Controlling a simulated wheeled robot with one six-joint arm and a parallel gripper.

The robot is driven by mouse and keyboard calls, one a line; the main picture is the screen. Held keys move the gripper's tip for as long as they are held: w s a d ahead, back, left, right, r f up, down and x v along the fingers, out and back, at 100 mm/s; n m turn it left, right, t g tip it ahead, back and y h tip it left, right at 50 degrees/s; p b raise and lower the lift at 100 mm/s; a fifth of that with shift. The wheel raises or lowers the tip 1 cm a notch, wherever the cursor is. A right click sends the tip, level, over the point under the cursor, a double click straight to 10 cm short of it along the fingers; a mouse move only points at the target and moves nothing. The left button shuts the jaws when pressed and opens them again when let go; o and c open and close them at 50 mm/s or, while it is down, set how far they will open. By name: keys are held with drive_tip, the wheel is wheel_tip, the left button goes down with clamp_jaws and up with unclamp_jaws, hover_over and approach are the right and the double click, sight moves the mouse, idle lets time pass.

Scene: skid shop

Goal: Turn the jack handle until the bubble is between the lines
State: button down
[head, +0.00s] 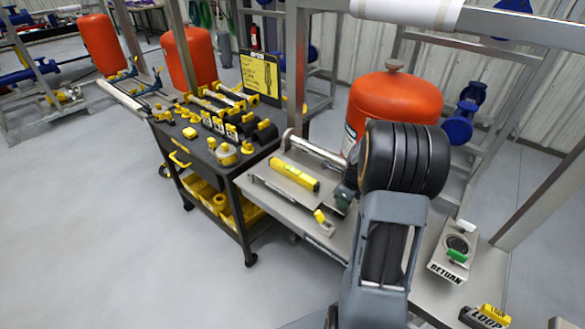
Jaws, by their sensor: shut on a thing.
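A yellow level (293,173) lies on a grey plate on the steel skid, left of my arm. Its bubble and lines are too small to make out. My gripper (342,203) is low beside the plate's right end, partly hidden by my own dark wrist. It is shut on what seems to be the jack handle, mostly hidden by the gripper and wrist. A small yellow-tipped part (320,216) shows just left of the gripper, on a small metal bracket; I cannot tell whether it belongs to the jack.
A red-orange tank (392,105) stands behind my wrist. A silver pipe (315,150) runs behind the level. A black tool cart (237,172) with yellow-marked parts stands left. A block marked RETURN (445,271) sits right. Open floor (90,240) lies left.

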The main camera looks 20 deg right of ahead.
drive_tip(key=shift+m, duration=0.8)
drive_tip(key=shift+p, duration=0.3)
drive_tip(key=c, duration=1.2)
unclamp_jaws()
drive_tip(key=shift+r, duration=0.1)
wheel_tip(320, 180, up, 7)
drive_tip(key=p, duration=0.6)
